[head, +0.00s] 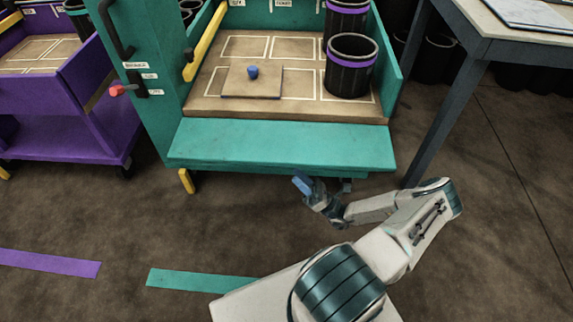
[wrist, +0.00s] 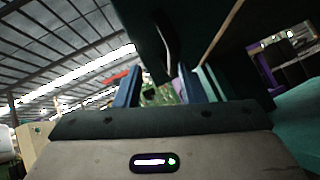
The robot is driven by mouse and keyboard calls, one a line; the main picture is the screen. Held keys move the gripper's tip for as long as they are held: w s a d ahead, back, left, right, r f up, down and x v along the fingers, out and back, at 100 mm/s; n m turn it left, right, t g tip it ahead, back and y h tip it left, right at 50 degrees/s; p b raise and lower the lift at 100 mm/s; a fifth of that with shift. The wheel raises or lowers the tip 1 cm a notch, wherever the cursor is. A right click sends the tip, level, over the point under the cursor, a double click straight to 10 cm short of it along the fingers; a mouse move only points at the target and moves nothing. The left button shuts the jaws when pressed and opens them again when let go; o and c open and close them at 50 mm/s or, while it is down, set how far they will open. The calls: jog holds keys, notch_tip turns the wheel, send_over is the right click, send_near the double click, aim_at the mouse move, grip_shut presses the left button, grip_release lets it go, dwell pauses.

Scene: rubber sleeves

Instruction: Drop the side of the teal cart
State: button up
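The teal cart (head: 154,85) stands ahead. Its front side panel (head: 280,147) sits below the front edge of the wooden deck and slopes outward and down, so the deck is open at the front. My gripper (head: 312,190) is just below the panel's lower edge, right of its middle; I cannot tell whether it touches. In the wrist view, the blue fingers of my gripper (wrist: 158,92) stand apart with nothing clearly held between them. A dark underside with a pale curved bar (wrist: 166,42) shows above them, and a teal surface (wrist: 300,115) lies at the right.
On the deck are a flat board with a blue knob (head: 252,82) and black bins with purple bands (head: 350,68). A yellow bar (head: 205,42) is at the deck's left. A purple cart (head: 75,120) stands left, a table (head: 515,38) right. The floor in front is clear.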

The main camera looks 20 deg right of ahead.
jog(key=v, duration=0.5)
jog(key=shift+r, duration=0.1)
dwell(0.4)
